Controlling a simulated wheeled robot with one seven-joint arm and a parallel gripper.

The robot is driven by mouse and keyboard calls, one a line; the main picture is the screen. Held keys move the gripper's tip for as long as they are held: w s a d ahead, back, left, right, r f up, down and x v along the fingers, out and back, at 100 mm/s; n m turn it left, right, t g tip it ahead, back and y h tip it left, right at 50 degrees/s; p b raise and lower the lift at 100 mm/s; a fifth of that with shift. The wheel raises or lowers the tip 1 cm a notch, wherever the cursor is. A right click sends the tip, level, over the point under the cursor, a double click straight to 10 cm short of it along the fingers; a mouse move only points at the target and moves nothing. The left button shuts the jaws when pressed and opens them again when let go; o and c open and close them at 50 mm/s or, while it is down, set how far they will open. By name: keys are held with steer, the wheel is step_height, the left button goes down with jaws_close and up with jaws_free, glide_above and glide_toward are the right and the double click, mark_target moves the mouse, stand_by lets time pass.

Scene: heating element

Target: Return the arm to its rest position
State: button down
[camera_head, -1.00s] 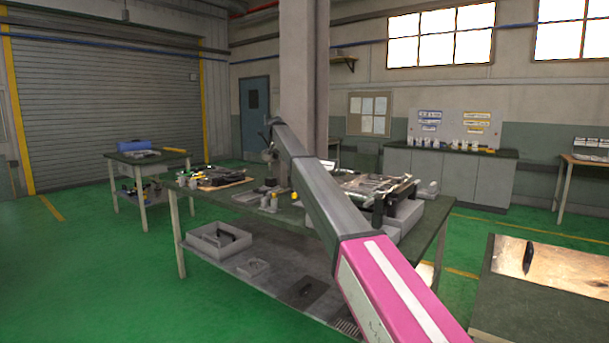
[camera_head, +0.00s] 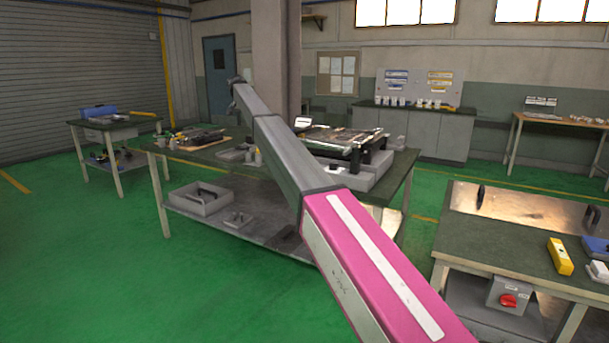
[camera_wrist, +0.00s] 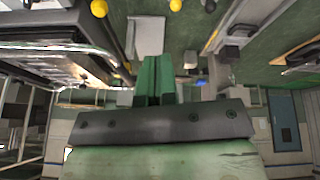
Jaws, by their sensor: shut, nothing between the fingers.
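My arm reaches from the bottom right of the head view up and left over the workbench, with a pink link near me and grey links beyond. Its far end is small at the top left of the arm, and the fingers are not clear there. In the wrist view my gripper (camera_wrist: 153,70) shows as two green fingers side by side, shut with nothing between them. The workbench (camera_head: 225,163) stands below the arm. A dark-framed machine (camera_head: 340,140) on it shows to the right of the arm.
A small table (camera_head: 105,130) stands at the left. A pillar (camera_head: 277,60) rises behind the workbench. Green floor (camera_head: 80,260) is clear at the left.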

steer(key=s+d+f+n+g, duration=0.1)
steer(key=s+d+f, duration=1.3)
steer(key=f, duration=0.4)
steer(key=s+d+f+n+g, duration=0.1)
steer(key=s+d+f, duration=1.1)
steer(key=d+f, duration=0.45)
steer(key=s+d+f, duration=0.5)
steer(key=s, duration=0.7)
steer(key=s+d+f+n+g+y, duration=0.1)
steer(key=s+d+f, duration=0.4)
steer(key=s, duration=0.8)
steer(key=s+d+f+g+y, duration=0.1)
steer(key=s+d+f, duration=0.4)
steer(key=s, duration=0.7)
steer(key=shift+s+d+f+n, duration=0.3)
steer(key=shift+s+d+f, duration=0.05)
steer(key=shift+f, duration=0.2)
